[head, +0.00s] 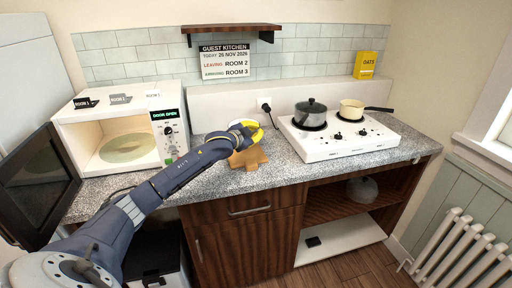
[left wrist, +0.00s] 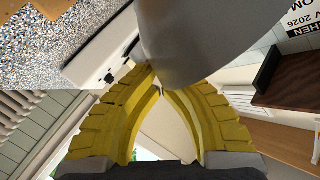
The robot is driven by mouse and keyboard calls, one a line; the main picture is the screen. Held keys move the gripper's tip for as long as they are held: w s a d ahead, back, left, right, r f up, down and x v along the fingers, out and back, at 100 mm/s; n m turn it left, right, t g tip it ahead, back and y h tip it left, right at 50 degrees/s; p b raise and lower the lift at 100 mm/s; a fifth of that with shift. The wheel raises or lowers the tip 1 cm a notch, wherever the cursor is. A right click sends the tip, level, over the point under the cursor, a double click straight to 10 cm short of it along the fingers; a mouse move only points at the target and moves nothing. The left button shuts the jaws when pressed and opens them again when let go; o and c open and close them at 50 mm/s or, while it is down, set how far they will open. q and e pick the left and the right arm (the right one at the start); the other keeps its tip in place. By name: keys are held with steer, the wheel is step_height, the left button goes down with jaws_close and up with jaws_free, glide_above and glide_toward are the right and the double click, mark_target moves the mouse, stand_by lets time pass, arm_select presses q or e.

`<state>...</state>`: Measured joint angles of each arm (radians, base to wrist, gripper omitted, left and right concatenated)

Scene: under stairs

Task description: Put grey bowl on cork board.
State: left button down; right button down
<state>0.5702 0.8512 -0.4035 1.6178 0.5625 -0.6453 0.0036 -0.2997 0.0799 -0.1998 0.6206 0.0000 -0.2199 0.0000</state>
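The cork board (head: 250,161) is a flat brown piece lying on the speckled counter, just below my left gripper in the head view. Its corner shows at the top left of the left wrist view (left wrist: 35,12). My left gripper (head: 252,128) has yellow fingers and is above the far side of the board. In the left wrist view the fingers (left wrist: 158,88) come together at the edge of a large smooth grey surface, the grey bowl (left wrist: 205,40). They look shut on its rim. My right gripper is not in view.
An open microwave (head: 125,138) stands left of the board, its dark door swung out. A white hob (head: 338,139) at the right carries a grey lidded pot (head: 310,114) and a cream pan (head: 352,109). A wall shelf (head: 232,29) hangs above. Some counter around the board is clear.

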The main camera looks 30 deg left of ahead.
arm_select(q)
steer(key=shift+f, duration=3.55)
steer(key=c, duration=1.6)
jaws_free()
steer(key=shift+f, duration=0.15)
steer(key=shift+s, duration=0.1)
steer(key=s+r, duration=0.2)
steer(key=s, duration=0.9)
steer(key=shift+s+r, duration=0.2)
steer(key=shift+s, duration=0.1)
steer(key=shift+a, duration=0.1)
